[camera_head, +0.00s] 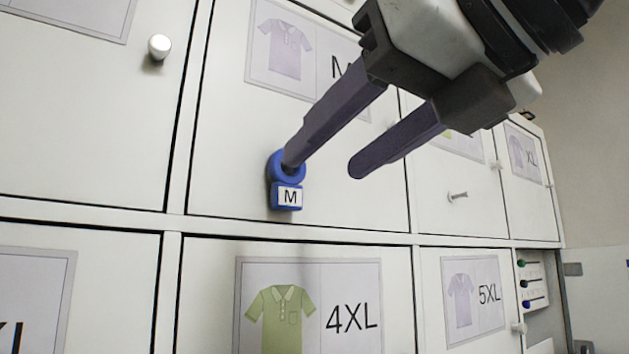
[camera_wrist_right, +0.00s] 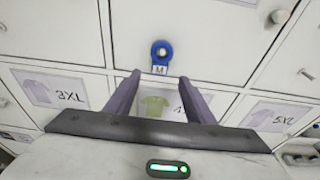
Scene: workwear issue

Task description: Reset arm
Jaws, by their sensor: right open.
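My right gripper (camera_head: 323,165) reaches in from the top right in the head view, open, with nothing between its fingers. A blue ring tag labelled M (camera_head: 288,196) hangs on the white locker door marked M (camera_head: 225,150). One finger overlaps the ring in the head view. The right wrist view shows the blue ring (camera_wrist_right: 167,56) beyond the gap between the fingertips (camera_wrist_right: 160,78), seemingly apart from them; the exact distance is unclear. The knob behind the ring is mostly hidden. My left gripper is in neither view.
More white doors surround it, including a 4XL door (camera_head: 210,300) with a green shirt picture below and a 5XL door (camera_head: 434,320). Knobs stick out, one at upper left (camera_head: 159,46). A small rack (camera_head: 531,284) with coloured pieces is at lower right.

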